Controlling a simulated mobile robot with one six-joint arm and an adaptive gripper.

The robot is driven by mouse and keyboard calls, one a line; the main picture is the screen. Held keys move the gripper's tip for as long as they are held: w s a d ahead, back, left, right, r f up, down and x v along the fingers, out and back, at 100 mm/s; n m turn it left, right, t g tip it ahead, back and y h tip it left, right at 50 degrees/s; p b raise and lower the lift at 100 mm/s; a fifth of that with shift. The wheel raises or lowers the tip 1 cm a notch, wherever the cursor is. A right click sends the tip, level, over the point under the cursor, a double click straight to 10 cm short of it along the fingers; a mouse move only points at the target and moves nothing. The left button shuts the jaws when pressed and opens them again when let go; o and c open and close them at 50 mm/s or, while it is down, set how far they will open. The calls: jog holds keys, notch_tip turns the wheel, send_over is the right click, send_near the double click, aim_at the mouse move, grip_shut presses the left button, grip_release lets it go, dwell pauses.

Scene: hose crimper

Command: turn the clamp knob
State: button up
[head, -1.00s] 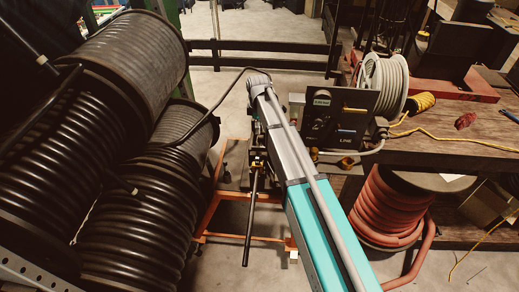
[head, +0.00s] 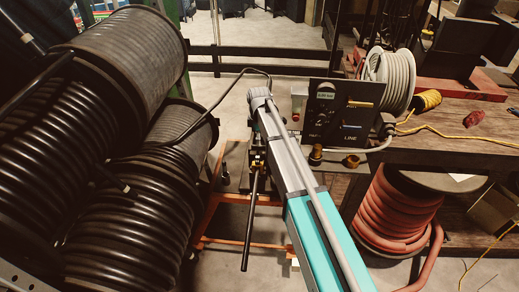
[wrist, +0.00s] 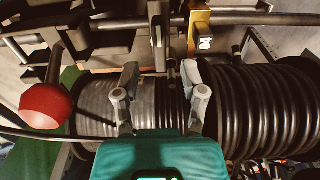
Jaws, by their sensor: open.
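A red ball knob (wrist: 45,105) on a dark stem shows at the left of the wrist view. I cannot tell whether it is the clamp knob. My gripper (wrist: 158,72) is open and empty, its two grey fingers apart, with the ball well to their left. Beyond and between the fingers stands a dark metal bar (wrist: 157,35). A yellow block (wrist: 199,35) sits on a long rod at the top right. In the head view my arm hides the gripper and much of the crimper; a black rod (head: 250,220) hangs beside it.
Large black hose reels (head: 130,60) stand close on the left. A dark control panel (head: 340,112), a pale hose reel (head: 388,80) and a wooden bench (head: 460,150) are on the right. A red hose reel (head: 395,215) stands under the bench. An orange frame (head: 215,215) is on the floor.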

aim_at(259, 149)
jog(key=shift+f+b, duration=1.65)
jog(key=shift+f, duration=0.35)
grip_shut()
